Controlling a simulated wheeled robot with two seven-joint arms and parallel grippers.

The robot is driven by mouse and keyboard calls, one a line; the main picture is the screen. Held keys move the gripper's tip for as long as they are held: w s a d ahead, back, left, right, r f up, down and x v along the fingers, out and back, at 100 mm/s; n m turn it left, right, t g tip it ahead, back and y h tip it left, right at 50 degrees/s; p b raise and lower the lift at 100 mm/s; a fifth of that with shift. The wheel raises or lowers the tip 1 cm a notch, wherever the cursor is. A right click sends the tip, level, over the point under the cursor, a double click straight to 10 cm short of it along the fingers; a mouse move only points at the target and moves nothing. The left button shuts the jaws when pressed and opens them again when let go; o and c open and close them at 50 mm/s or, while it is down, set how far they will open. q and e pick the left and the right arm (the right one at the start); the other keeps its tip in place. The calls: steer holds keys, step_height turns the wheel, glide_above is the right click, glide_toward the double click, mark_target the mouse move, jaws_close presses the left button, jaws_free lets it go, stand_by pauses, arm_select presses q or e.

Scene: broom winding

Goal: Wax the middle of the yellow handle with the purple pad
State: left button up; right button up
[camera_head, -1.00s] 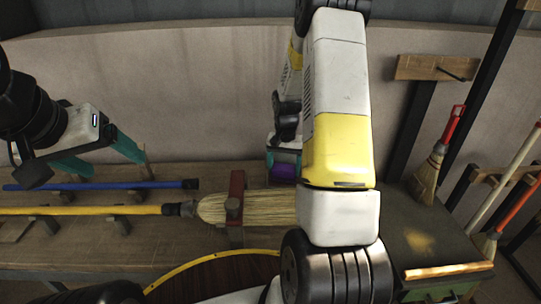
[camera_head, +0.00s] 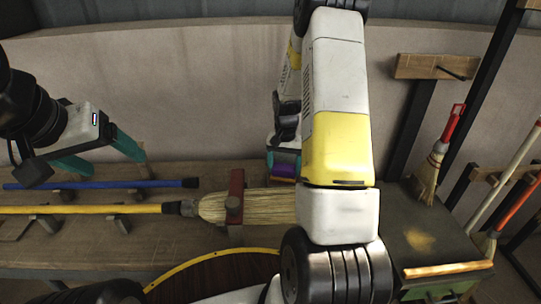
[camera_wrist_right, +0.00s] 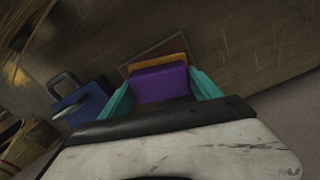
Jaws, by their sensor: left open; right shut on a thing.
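The yellow handle (camera_head: 95,209) lies level across wooden rests on the bench, at the left of the head view. It joins a straw broom head (camera_head: 262,207), which a red-brown clamp (camera_head: 236,195) crosses. My right gripper (camera_wrist_right: 160,88) is shut on the purple pad (camera_wrist_right: 158,84), which has an orange layer behind it. The pad (camera_head: 285,171) also shows partly in the head view, beyond the broom head and apart from the handle. My right arm hides part of the broom head. My left gripper (camera_head: 108,151) is open and empty above the blue handle.
A blue handle (camera_head: 100,184) lies behind the yellow one on the bench (camera_head: 190,240). A curved yellow-edged rim (camera_head: 205,257) is in front. A dark side table (camera_head: 425,240) and upright brooms (camera_head: 430,165) stand at the right. The right wrist view shows a blue box (camera_wrist_right: 82,103).

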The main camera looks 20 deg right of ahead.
mark_target(284, 167)
stand_by(0.3)
steer(key=shift+r, duration=3.5)
